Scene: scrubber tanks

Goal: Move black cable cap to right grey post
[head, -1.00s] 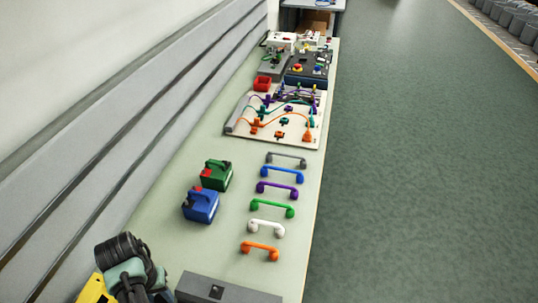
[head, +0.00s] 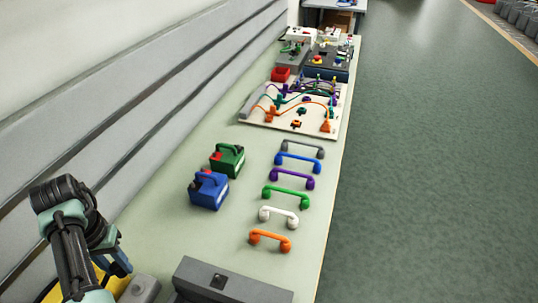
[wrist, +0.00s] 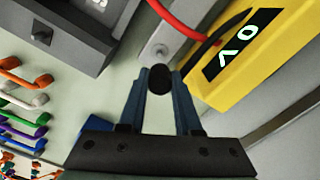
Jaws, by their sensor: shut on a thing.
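The black cable cap (wrist: 160,79) is a dark round piece between the two blue fingers of my gripper (wrist: 161,85) in the wrist view. My gripper is shut on it. A grey post (wrist: 157,48) lies just beyond the fingertips in that view; I cannot tell whether the cap touches it. In the head view my gripper (head: 117,262) is at the lower left, partly hidden by my arm. A grey block (head: 141,289), apparently the same post, stands just in front of it; the cap does not show there.
A yellow box (wrist: 240,55) with a black display stands close by my gripper, with a red cable (wrist: 178,22) running to it. A dark grey box (head: 232,285) stands on the other side. Coloured handles and the blue box (head: 208,191) lie farther along the table.

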